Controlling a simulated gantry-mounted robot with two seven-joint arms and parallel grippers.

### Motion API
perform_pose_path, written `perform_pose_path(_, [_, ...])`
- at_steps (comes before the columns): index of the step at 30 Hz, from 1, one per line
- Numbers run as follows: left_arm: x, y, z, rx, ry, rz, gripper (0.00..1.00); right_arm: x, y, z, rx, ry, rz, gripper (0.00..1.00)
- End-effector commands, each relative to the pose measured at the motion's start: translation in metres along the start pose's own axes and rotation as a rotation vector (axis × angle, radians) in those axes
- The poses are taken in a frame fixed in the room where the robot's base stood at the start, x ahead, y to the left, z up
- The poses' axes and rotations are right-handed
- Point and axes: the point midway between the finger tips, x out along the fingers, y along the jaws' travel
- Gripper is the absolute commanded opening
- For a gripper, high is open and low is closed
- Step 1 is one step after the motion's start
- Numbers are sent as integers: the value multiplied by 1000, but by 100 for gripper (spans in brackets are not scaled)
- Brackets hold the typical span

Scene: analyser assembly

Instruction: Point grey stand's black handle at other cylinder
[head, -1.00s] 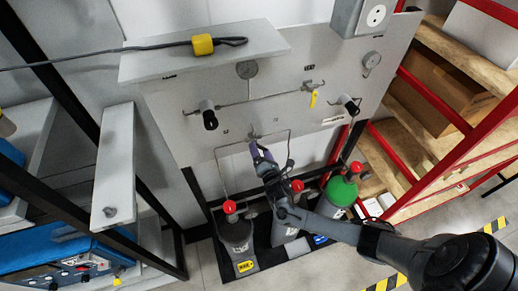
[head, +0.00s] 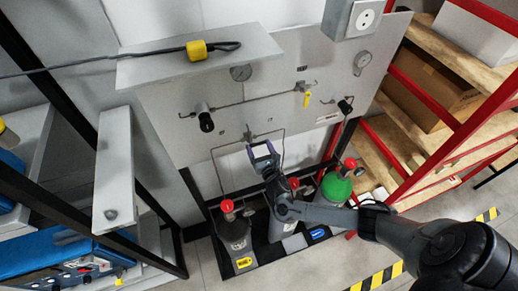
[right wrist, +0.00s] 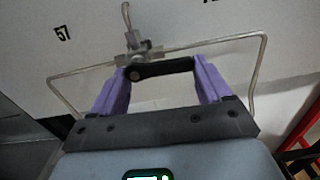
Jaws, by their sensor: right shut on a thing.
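The black handle (right wrist: 165,69) lies between the purple fingers of my right gripper (right wrist: 162,80) in the right wrist view. My right gripper is shut on it. The handle runs left to right there, its round pivot end at the left, just under the grey valve fitting (right wrist: 137,48). In the head view my right gripper (head: 262,150) is at the lower middle of the panel, just below the fitting (head: 248,134). A grey cylinder (head: 236,234) with a red cap stands lower left. A second red-capped cylinder (head: 282,228) is partly hidden behind my right arm. My left gripper is out of view.
A green-topped cylinder (head: 335,187) stands at the right. Thin pipes run from the fitting towards both sides. The pale panel (head: 180,150) carries gauges and other black-knobbed valves. A red-framed shelf (head: 400,125) borders the right, a black frame the left.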

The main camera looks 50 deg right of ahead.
Motion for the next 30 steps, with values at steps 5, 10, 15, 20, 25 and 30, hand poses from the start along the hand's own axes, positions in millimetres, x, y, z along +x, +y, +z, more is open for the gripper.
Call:
perform_pose_path(5, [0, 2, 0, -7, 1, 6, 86, 0, -1, 0, -46, 2, 0, 47])
perform_pose_path(10, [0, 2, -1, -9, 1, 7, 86, 0, -1, 0, -60, 3, 0, 47])
perform_pose_path(15, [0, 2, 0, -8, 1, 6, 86, 0, -1, 0, -61, 3, 0, 47])
perform_pose_path(20, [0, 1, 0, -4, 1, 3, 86, 0, -1, 0, -61, 3, 0, 79])
perform_pose_path(25, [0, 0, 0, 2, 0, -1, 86, 0, -1, 1, -59, 2, 0, 100])
perform_pose_path(30, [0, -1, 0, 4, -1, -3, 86, 0, -1, 1, -58, 1, 0, 100])
